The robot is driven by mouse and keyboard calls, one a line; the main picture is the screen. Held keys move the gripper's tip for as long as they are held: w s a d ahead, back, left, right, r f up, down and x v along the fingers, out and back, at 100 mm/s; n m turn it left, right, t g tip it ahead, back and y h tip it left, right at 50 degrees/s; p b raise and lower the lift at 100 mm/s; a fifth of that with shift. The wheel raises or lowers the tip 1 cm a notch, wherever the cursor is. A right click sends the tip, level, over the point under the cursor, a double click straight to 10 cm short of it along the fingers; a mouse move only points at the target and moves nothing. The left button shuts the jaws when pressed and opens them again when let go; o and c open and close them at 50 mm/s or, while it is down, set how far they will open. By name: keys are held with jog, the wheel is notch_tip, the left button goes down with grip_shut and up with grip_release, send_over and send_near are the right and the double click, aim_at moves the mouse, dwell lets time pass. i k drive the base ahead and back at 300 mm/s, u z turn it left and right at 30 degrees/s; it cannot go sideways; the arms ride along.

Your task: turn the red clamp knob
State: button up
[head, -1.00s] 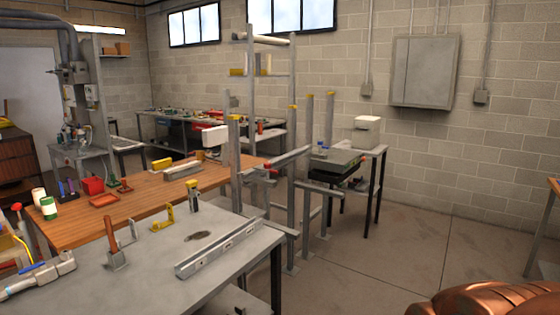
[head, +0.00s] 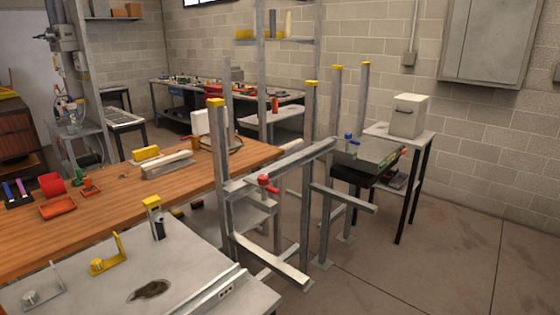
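The red clamp knob (head: 268,183) is in the head view, near the middle. It sits on the near side of a grey metal frame (head: 283,168) with yellow-capped posts, on its horizontal rail just right of the left front post. A smaller blue knob (head: 349,139) shows on the right side, by the grey machine top. My gripper is not in view.
A metal-topped table (head: 90,287) fills the lower left, with a wooden workbench (head: 110,205) behind it. A white box (head: 408,115) stands on a small table at the right. The floor (head: 430,260) at the lower right is clear.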

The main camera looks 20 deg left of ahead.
aim_at(264, 180)
jog(key=u, duration=0.7)
jog(key=i, duration=1.35)
jog(key=u, duration=0.9)
